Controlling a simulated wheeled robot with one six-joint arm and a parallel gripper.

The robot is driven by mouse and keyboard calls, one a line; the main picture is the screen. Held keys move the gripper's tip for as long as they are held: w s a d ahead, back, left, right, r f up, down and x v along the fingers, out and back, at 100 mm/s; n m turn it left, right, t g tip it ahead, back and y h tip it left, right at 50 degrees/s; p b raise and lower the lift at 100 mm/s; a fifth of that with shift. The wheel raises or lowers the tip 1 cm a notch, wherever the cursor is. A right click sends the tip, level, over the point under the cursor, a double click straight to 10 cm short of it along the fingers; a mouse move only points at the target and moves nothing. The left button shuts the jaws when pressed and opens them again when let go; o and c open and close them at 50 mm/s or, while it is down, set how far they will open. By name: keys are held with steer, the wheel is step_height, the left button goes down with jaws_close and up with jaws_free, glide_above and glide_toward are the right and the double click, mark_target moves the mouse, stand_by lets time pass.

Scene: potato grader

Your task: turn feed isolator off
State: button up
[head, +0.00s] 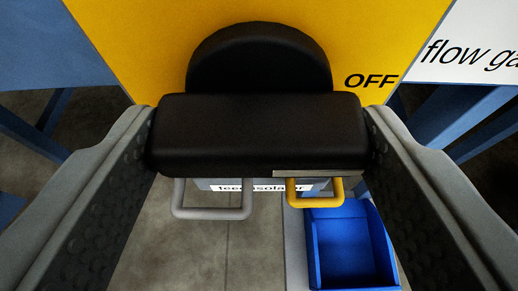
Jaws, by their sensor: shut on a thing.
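The feed isolator shows as a yellow plate (130,40) with a black rotary handle (260,122) in front of it. The handle's bar lies level across the picture, with a round black hub (260,60) behind it. The word OFF (371,81) is printed on the plate to the right of the hub. My gripper (260,135) is shut on the handle, with one grey finger at each end of the bar. A label (262,187) reading "feed isolator" is partly hidden below the bar.
A grey loop handle (212,214) and a yellow loop handle (315,200) show below the bar. An open blue bin (350,245) stands at the lower right. A white sign (470,45) reading "flow ga..." is cut off at the right. Blue frame legs (480,120) stand on both sides.

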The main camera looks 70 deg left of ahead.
steer(key=o, duration=1)
steer(key=v, duration=1.7)
steer(key=shift+d, duration=0.25)
steer(key=shift+r, duration=0.1)
